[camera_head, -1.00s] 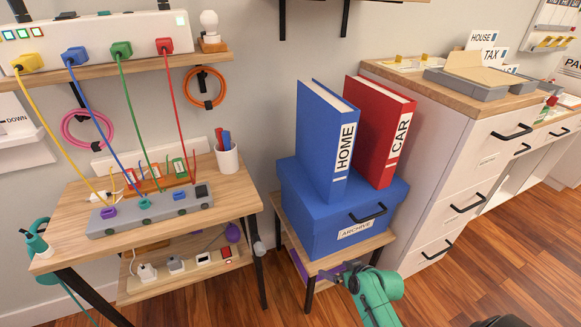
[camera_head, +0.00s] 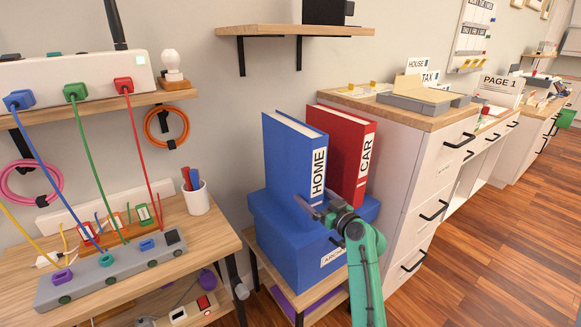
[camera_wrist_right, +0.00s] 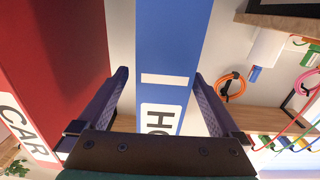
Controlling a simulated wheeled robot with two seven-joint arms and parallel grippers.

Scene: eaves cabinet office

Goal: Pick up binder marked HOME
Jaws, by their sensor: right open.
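The blue binder marked HOME (camera_head: 293,160) stands upright on the blue archive box (camera_head: 285,240), its label facing out. My right gripper (camera_head: 318,205) is open, in front of the lower part of its spine. In the right wrist view the blue binder (camera_wrist_right: 168,45) shows between the two open fingers of my right gripper (camera_wrist_right: 160,76), with part of its white label visible. I see no grip on it, and cannot tell whether the fingertips reach past the spine. My left gripper is not in view.
The red CAR binder (camera_head: 345,150) stands close on the right of the blue one; it also shows at left in the wrist view (camera_wrist_right: 50,60). A white drawer cabinet (camera_head: 420,170) is to the right. A cable-covered desk (camera_head: 215,235) is to the left, with a wall shelf (camera_head: 290,31) above.

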